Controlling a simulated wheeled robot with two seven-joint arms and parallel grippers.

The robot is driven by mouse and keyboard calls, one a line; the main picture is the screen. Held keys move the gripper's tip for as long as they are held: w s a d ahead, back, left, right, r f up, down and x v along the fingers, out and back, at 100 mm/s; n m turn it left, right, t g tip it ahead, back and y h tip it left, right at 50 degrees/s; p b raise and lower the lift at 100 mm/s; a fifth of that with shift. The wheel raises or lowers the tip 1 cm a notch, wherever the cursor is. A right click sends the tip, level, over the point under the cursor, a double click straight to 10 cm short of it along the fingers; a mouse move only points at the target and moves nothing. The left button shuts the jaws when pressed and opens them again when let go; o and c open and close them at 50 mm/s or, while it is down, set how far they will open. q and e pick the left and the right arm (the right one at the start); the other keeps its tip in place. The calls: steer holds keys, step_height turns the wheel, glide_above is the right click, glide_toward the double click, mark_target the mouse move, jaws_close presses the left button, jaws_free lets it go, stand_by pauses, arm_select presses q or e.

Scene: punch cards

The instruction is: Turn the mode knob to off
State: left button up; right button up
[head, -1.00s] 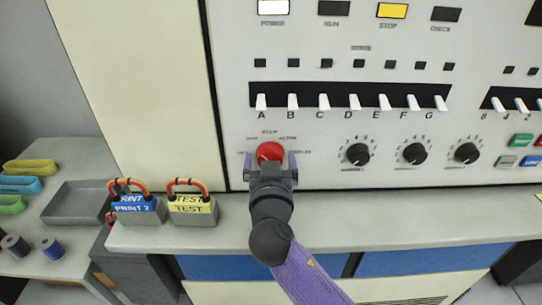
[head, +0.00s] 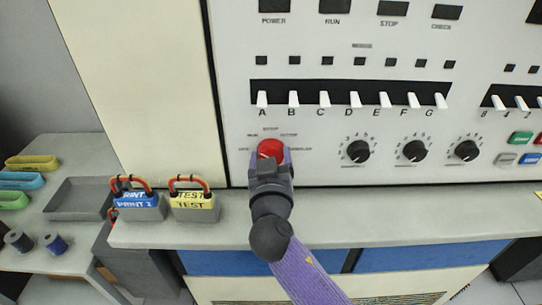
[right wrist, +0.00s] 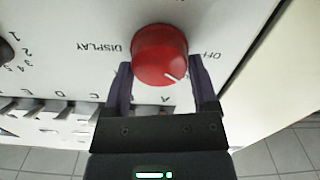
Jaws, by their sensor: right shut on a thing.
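The red mode knob (head: 270,147) is on the white panel below the row of lettered switches. It fills the upper middle of the right wrist view (right wrist: 160,52). My right gripper (head: 270,158) is shut on the knob, with one purple finger on each side; in the right wrist view it comes from below (right wrist: 160,85). The knob's white pointer line (right wrist: 173,77) slants toward the side of the panel where the OFF label (right wrist: 205,55) is printed. The DISPLAY label (right wrist: 97,47) is on the opposite side. My left gripper is out of view.
Three black dials (head: 412,150) are right of the knob. White lettered switches (head: 352,99) stick out above it. A ledge (head: 380,228) below carries a blue card block (head: 140,205) and a yellow TEST block (head: 195,205) on the left.

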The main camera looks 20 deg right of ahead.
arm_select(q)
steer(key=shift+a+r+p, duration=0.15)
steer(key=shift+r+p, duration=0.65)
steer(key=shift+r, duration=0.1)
arm_select(e)
steer(key=n, duration=0.6)
steer(key=shift+a+n, duration=0.15)
steer(key=shift+n, duration=0.15)
